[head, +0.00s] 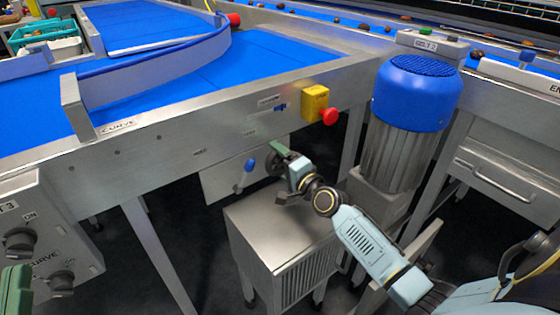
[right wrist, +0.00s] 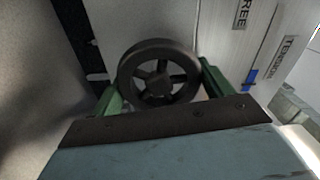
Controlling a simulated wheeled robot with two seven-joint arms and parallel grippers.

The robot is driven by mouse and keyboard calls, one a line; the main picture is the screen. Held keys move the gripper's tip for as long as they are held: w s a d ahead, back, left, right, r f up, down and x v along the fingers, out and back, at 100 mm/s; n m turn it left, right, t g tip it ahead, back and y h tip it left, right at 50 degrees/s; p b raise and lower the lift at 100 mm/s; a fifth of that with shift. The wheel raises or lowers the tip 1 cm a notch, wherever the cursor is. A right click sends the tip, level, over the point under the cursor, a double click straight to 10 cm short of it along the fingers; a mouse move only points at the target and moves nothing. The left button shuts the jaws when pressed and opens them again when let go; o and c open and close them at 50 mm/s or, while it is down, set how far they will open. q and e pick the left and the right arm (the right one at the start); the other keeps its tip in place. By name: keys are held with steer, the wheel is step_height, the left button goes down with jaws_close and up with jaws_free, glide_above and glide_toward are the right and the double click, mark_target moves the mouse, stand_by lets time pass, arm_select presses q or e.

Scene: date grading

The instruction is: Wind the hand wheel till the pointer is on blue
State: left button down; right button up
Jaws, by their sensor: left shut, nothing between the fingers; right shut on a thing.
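The dark spoked hand wheel (right wrist: 159,72) sits between the green fingers of my right gripper (right wrist: 160,92) in the right wrist view. My right gripper (head: 278,160) is shut on the wheel, under the conveyor's side rail; in the head view it hides part of the wheel (head: 271,166). A small scale with blue on it (head: 280,107) is by the TENSION label on the rail. Its blue part (right wrist: 250,77) shows in the right wrist view. The pointer is too small to read. Only a green part of my left gripper (head: 15,290) shows at the lower left; it is shut and empty.
A blue-knobbed lever (head: 250,165) is left of the wheel. A yellow box with a red button (head: 329,117) is above right. A metal cabinet (head: 280,235) stands below, and a blue-capped motor (head: 416,95) to the right. A knob panel (head: 40,230) is lower left.

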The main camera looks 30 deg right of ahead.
mark_target(282, 163)
steer(key=o, duration=1)
steer(key=shift+c, duration=0.2)
steer(key=shift+s, duration=0.25)
steer(key=s, duration=0.1)
steer(key=s+p, duration=0.1)
steer(key=s, duration=0.3)
steer(key=shift+s+d+p, duration=0.2)
steer(key=shift+d+p, duration=0.05)
steer(key=shift+p, duration=0.05)
arm_select(q)
step_height(282, 163, down, 9)
steer(key=a+g+y, duration=0.1)
steer(key=g+y, duration=0.1)
steer(key=g, duration=0.4)
steer(key=shift+w+a+f+p, duration=0.15)
steer(key=shift+w+a+p, duration=0.15)
steer(key=shift+w+p, duration=0.1)
arm_select(e)
steer(key=s, duration=0.7)
steer(key=shift+s+d, duration=0.25)
steer(key=shift+d, duration=0.05)
arm_select(q)
steer(key=shift+s, duration=0.1)
arm_select(e)
steer(key=shift+s+f, duration=0.1)
